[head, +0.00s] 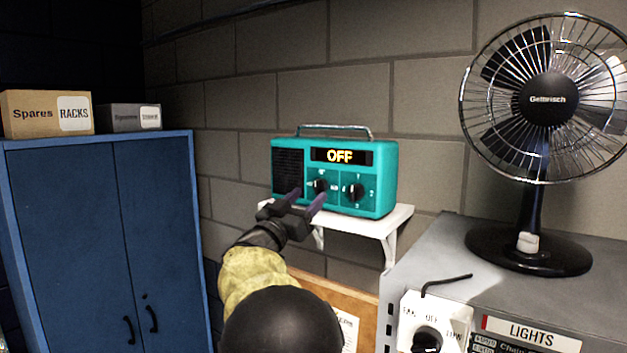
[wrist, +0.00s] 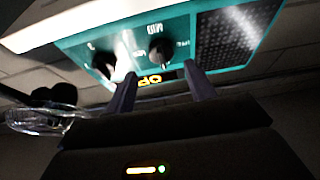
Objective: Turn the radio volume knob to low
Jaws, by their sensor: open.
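The teal radio (head: 385,172) stands on a small white wall shelf, and its display reads OFF. It has two black knobs: a left knob (head: 320,185) with small labels I cannot read surely, and a right knob (head: 356,192) ringed by numbers. My gripper (head: 304,197) is open and empty in front of the radio's lower left. In the wrist view the radio (wrist: 130,38) appears upside down. There the left knob (wrist: 160,50) shows between and just beyond the two fingertips (wrist: 160,68), apparently not gripped. The right knob (wrist: 105,63) lies beside the other fingertip.
The white shelf (head: 378,222) sits under the radio. A black fan (head: 548,100) stands on a grey cabinet (head: 445,262) to the right, with a switch box (head: 432,325) on its front. A blue cupboard (head: 100,235) with boxes on top is at the left.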

